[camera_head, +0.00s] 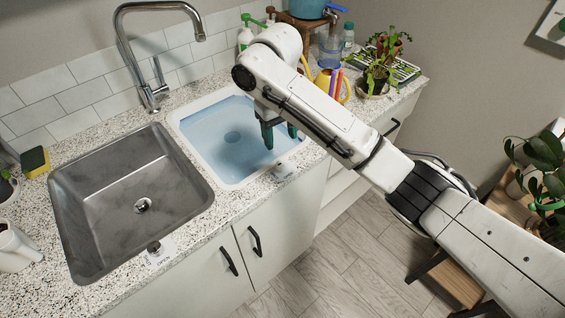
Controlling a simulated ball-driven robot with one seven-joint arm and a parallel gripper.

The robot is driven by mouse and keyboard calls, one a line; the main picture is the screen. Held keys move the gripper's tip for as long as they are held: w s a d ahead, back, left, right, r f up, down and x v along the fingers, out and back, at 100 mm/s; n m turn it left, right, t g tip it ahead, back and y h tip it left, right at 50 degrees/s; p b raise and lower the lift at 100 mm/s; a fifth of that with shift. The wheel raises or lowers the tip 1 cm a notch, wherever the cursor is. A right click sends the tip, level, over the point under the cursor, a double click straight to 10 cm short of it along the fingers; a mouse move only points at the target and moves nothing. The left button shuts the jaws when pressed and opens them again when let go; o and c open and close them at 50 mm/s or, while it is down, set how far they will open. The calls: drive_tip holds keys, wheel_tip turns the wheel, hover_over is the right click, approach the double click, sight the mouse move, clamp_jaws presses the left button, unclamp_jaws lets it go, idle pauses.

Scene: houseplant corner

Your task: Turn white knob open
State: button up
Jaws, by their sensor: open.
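A small pale knob (283,169), which looks like the white knob, sits on the counter's front strip by the near right corner of the white basin (181,122). Its turned position is too small to tell. My gripper (279,136) points down with its dark teal fingers apart and nothing visible between them. It is over the right part of the white basin, behind the pale knob in the picture and apart from it. The white basin holds bluish water. A second, dark knob (153,246) with a pale plate sits in front of the steel sink.
The steel sink (95,190) is empty, with a tall faucet (128,55) behind it. A white mug (15,248) and a sponge (35,162) are at the left. Bottles, a pot and plants (380,75) crowd the counter's far right end.

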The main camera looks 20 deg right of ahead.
sight(282, 163)
wheel_tip(282, 163, down, 8)
drive_tip(key=b, duration=0.4)
drive_tip(key=shift+r, duration=0.15)
drive_tip(key=shift+d+f, duration=0.1)
drive_tip(key=shift+f, duration=0.85)
drive_tip(key=shift+c, duration=0.2)
drive_tip(key=c, duration=1)
